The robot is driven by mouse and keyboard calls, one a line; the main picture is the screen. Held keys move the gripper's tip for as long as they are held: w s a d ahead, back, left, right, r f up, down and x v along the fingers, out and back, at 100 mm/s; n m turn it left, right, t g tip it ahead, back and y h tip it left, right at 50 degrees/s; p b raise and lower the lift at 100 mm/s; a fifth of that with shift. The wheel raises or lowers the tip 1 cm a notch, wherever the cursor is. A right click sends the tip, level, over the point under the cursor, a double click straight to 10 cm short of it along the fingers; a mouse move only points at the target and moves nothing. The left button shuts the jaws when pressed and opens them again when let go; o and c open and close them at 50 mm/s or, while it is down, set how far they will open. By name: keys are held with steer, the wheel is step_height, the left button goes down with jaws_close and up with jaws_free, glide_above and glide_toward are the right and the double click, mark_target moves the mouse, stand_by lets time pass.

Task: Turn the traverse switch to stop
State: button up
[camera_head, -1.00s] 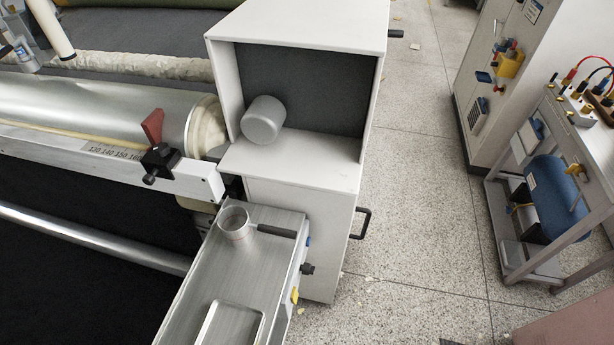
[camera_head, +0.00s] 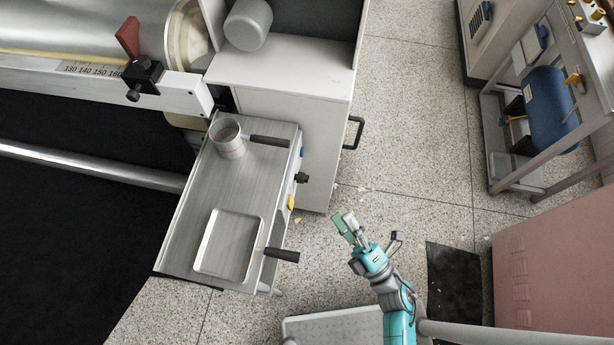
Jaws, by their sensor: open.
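On the right side face of the steel shelf unit (camera_head: 205,190) I see a black knob (camera_head: 302,178), a small yellow part (camera_head: 291,202) and a bit of blue above the knob. This side face is seen steeply from above, so labels and the knob's pointing direction cannot be read. I cannot tell for certain which of these is the traverse switch. My gripper (camera_head: 344,224) is open and empty, to the lower right of the knob and apart from it.
A cup (camera_head: 228,139) and a shallow tray (camera_head: 228,246) are on the steel top. Two black handles (camera_head: 270,140) (camera_head: 282,255) stick out to the right. A white cabinet (camera_head: 290,90) with a black pull handle (camera_head: 353,132) stands behind. Speckled floor (camera_head: 410,150) is open on the right.

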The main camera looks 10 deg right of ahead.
steer(key=w+f+n+g+y, duration=0.55)
steer(key=w+n+g, duration=0.2)
steer(key=n, duration=0.35)
steer(key=n+g, duration=0.5)
steer(key=n, duration=0.2)
glide_toward(306, 178)
steer(key=x, duration=1)
steer(key=shift+f, duration=0.3)
jaws_close()
